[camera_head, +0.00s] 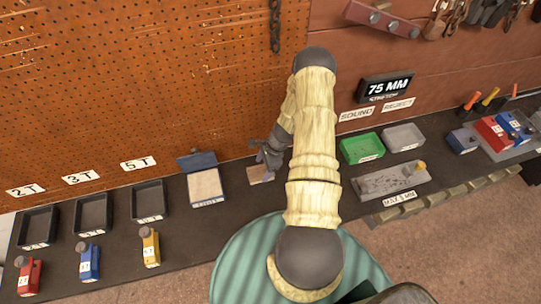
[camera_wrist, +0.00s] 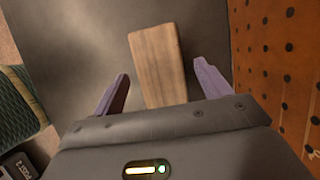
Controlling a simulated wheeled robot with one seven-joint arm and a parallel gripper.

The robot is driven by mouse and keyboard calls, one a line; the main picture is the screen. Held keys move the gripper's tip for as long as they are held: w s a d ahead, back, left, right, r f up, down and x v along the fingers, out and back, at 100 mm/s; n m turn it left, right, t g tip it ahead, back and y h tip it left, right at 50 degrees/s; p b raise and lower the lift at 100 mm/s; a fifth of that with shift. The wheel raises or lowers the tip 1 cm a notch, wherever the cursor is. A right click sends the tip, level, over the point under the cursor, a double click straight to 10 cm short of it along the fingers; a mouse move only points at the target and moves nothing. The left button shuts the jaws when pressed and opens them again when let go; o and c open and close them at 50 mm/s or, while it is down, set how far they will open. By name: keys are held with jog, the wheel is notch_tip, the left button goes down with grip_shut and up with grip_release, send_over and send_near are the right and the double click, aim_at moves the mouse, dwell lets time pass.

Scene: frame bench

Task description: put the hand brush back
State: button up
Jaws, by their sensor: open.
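A plain wooden block (camera_wrist: 158,65), which looks like the hand brush seen from above, lies on the dark bench top; no bristles show. In the head view its tan top (camera_head: 258,174) shows on the bench near the pegboard, partly covered by my gripper (camera_head: 268,152). In the wrist view my gripper (camera_wrist: 160,84) is open, with one purple finger on each side of the block. Gaps show between the block and both fingers. I cannot tell how far above the bench the fingertips are.
A box with a blue lid and pale top (camera_head: 205,187) stands left of the block. A green tray (camera_head: 362,148) and a grey tray (camera_head: 403,138) stand to the right. The pegboard (camera_head: 130,80) rises close behind. Black trays (camera_head: 92,213) stand farther left.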

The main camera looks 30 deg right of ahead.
jog(key=w+b+v, duration=0.1)
jog(key=b+v, duration=0.1)
jog(key=v, duration=0.6)
jog(key=shift+s+d+r+b, duration=0.15)
jog(key=shift+s+r+b, duration=0.2)
jog(key=shift+s, duration=0.2)
notch_tip(320, 180, up, 8)
jog(key=n+h, duration=0.1)
jog(key=n, duration=0.4)
send_over(261, 174)
jog(key=s+a+r+n+h, duration=0.1)
jog(key=s+a+r+n, duration=0.4)
jog(key=r+n, duration=0.3)
jog(key=s+a+r+n+t+h, duration=0.1)
jog(key=s+a+r+n+h, duration=0.1)
jog(key=s+a+r+n, duration=0.4)
notch_tip(261, 174, up, 3)
jog(key=shift+a+f+n, duration=0.1)
jog(key=shift+a+n, duration=0.9)
jog(key=shift+n, duration=0.1)
